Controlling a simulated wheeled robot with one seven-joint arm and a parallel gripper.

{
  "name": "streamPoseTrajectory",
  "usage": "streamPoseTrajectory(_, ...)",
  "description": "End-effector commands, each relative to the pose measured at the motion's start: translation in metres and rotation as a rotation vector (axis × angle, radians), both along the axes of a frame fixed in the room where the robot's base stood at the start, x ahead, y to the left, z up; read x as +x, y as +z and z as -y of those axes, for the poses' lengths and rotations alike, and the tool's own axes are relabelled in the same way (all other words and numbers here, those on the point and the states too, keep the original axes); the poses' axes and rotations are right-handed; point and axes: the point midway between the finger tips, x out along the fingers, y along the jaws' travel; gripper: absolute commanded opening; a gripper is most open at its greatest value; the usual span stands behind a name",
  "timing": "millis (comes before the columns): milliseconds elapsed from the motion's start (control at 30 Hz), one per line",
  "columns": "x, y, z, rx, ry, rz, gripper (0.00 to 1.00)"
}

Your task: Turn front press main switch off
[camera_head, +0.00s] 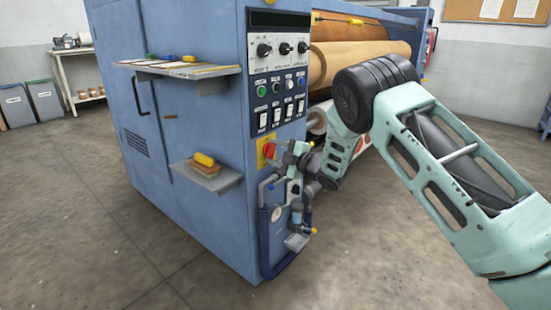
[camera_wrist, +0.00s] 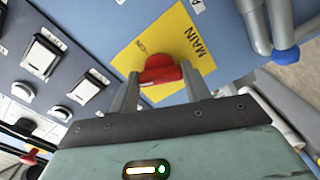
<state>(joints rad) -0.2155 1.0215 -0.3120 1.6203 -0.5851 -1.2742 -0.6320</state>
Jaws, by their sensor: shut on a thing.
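The main switch is a red knob (camera_wrist: 162,68) on a yellow plate (camera_wrist: 180,38) marked "MAIN" in the wrist view. In the head view the red knob (camera_head: 269,150) sits low on the front panel of the blue press, below the rocker switches. My gripper (camera_wrist: 161,77) is shut on the knob, with one finger on each side of it. In the head view my gripper (camera_head: 285,153) reaches in from the right and touches the knob. Part of the plate's lettering is hidden, and I cannot tell which position the knob points to.
Several black selector knobs, buttons and white rocker switches (camera_head: 263,119) are above the main switch. Pipes and a gauge (camera_head: 277,214) sit just below it. A small shelf (camera_head: 215,177) juts out to the left. Rollers (camera_head: 360,58) lie behind my arm. The floor in front is clear.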

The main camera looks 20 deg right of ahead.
Motion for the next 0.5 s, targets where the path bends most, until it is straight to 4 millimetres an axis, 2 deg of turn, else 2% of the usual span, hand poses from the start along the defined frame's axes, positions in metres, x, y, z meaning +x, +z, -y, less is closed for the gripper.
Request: streamPoseTrajectory(500, -0.0007, -0.0029, -0.0005, -0.297, 0.002, 0.214, 0.24)
